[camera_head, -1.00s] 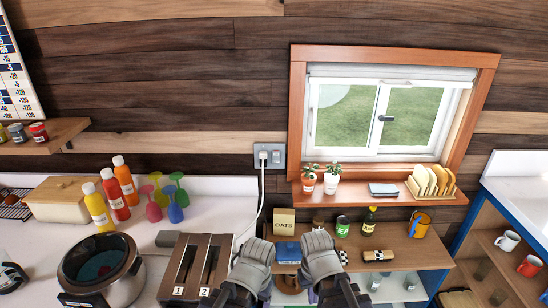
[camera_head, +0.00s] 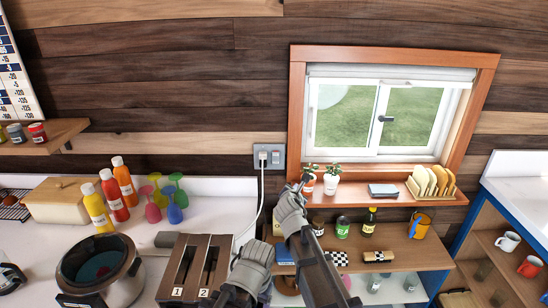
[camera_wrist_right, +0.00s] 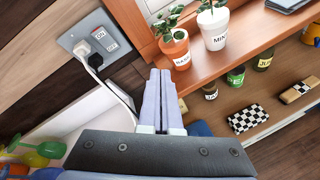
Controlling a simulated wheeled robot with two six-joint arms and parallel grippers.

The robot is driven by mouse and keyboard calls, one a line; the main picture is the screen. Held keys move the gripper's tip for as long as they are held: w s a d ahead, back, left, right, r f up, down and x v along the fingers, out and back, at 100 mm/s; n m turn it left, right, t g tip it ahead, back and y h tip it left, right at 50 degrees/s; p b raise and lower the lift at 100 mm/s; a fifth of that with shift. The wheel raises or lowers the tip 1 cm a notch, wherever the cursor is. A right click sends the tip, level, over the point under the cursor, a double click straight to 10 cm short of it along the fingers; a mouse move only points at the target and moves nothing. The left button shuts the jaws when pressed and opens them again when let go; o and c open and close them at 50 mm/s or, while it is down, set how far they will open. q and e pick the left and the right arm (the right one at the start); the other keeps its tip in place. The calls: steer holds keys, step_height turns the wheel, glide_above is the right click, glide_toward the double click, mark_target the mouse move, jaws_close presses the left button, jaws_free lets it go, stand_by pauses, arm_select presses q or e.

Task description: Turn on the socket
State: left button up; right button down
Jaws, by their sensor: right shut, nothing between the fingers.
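The grey socket (camera_head: 270,156) is on the dark wood wall left of the window. A white plug with a cord sits in its left side. In the right wrist view the socket (camera_wrist_right: 76,36) shows a switch with ON and OFF labels (camera_wrist_right: 100,34) beside the plug. My right gripper (camera_head: 303,182) is raised below and right of the socket, near the potted plants, apart from the socket. In the wrist view its fingers (camera_wrist_right: 160,76) are shut and empty. My left gripper (camera_head: 250,262) is low, beside the toaster; its fingertips are not clear.
Potted plants (camera_head: 332,183) stand on the window ledge (camera_head: 385,199) close to my right gripper. The plug's cord (camera_head: 261,200) hangs to the counter. A toaster (camera_head: 193,265) and a pot (camera_head: 100,270) are on the left. The wall around the socket is clear.

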steer(key=w+a+r+n+t+y, duration=0.2)
steer(key=w+a+r+n, duration=0.1)
steer(key=a+n, duration=0.4)
steer(key=shift+w+a+r+n+y, duration=0.15)
steer(key=shift+a+r+n+y, duration=0.2)
steer(key=shift+r+n, duration=0.2)
steer(key=b, duration=0.2)
glide_toward(274, 153)
step_height(274, 153, down, 2)
steer(key=w, duration=0.3)
steer(key=shift+w+r, duration=0.15)
steer(key=shift+w, duration=0.85)
steer(key=shift+w+r+p, duration=0.1)
steer(key=shift+w+p, duration=0.2)
steer(key=shift+w, duration=0.3)
